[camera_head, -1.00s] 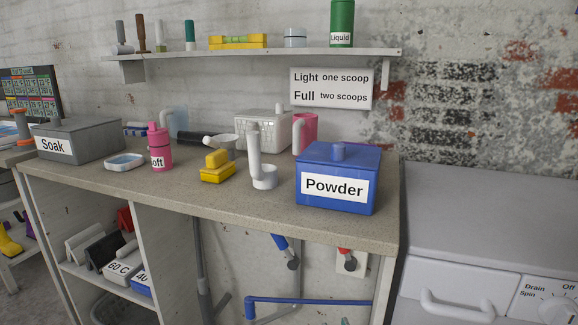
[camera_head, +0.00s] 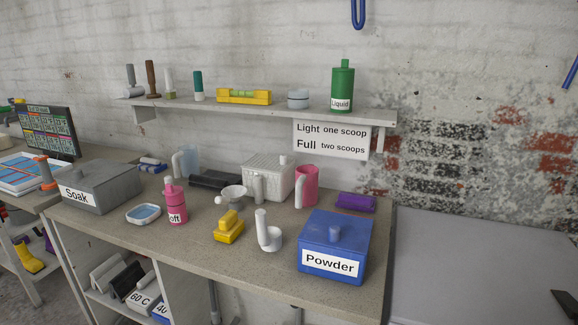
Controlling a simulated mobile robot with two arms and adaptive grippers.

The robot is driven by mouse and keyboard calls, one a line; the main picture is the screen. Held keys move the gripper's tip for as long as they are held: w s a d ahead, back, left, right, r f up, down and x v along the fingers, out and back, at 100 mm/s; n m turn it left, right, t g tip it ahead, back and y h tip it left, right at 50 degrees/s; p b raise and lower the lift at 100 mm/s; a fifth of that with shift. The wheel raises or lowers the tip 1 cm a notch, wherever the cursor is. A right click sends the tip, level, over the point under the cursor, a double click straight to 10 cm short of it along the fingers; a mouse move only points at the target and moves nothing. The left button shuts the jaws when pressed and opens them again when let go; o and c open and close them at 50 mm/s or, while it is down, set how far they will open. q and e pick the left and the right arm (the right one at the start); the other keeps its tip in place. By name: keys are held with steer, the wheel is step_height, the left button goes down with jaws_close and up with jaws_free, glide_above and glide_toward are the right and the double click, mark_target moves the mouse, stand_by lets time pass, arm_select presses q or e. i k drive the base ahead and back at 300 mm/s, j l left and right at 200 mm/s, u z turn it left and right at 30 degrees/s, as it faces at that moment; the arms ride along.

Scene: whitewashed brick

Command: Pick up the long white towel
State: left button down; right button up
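I cannot pick out a long white towel for certain. On the lower shelf under the counter, at the lower left, lie a pale grey-white roll (camera_head: 106,272), a dark roll (camera_head: 126,281) and a small white roll (camera_head: 146,280). They may be rolled cloths, but they are too small to tell, and the counter and bins partly hide them. Neither of my grippers is in view.
The counter (camera_head: 120,228) holds a grey Soak box (camera_head: 100,188), pink bottle (camera_head: 174,204), yellow scoop-like item (camera_head: 228,228), blue Powder box (camera_head: 335,245) and purple roll (camera_head: 355,202). A wall shelf (camera_head: 215,109) hangs above. A grey-topped machine (camera_head: 470,265) stands at right.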

mark_target(100, 277)
steer(key=u, duration=1.3)
steer(key=z, duration=0.45)
steer(key=i+j+z, duration=0.5)
steer(key=j, duration=0.25)
steer(key=i+j+z, duration=0.25)
steer(key=j, duration=0.2)
steer(key=k+l, duration=0.05)
